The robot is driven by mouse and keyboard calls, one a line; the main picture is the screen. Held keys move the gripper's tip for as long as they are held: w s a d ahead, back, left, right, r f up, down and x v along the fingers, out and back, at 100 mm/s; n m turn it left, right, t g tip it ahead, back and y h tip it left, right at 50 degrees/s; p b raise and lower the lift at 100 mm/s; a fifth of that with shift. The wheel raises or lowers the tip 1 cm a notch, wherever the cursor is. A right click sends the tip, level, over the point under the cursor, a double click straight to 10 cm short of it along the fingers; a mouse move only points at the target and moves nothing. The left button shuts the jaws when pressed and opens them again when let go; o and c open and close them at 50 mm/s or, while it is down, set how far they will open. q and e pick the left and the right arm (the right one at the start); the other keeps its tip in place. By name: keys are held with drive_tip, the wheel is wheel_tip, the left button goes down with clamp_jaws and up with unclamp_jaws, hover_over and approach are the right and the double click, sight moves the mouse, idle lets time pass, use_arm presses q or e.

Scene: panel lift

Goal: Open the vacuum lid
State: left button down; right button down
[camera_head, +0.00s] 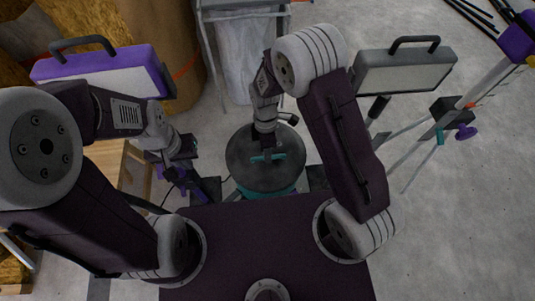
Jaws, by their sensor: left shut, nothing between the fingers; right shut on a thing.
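The vacuum (272,189) stands upright on the floor just in front of my base, its teal body showing below a round dark lid (240,165). A teal handle (284,157) lies across the top of the lid. My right gripper (265,156) reaches down over the lid and is shut on the handle. The gripper and wrist hide part of the lid. The lid appears seated on the body. My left gripper (184,184) is left of the vacuum, shut and empty, apart from the lid.
A purple work lamp (90,70) and wooden stool (110,160) are at left. A grey work lamp (403,72) and tripod legs (407,150) stand at right. A cart with a white bag (245,50) is behind the vacuum. Floor at right is partly clear.

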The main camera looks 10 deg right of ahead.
drive_tip(key=w+r+p, duration=0.8)
drive_tip(key=w+r, duration=0.2)
drive_tip(key=w, duration=0.3)
drive_tip(key=shift+w, duration=0.25)
drive_tip(key=c, duration=1.5)
unclamp_jaws()
drive_tip(key=shift+f, duration=0.1)
drive_tip(key=shift+o, duration=0.5)
drive_tip(key=shift+w+f, duration=0.1)
drive_tip(key=shift+w, duration=0.1)
drive_tip(key=shift+s+r, duration=0.1)
drive_tip(key=shift+r, duration=0.1)
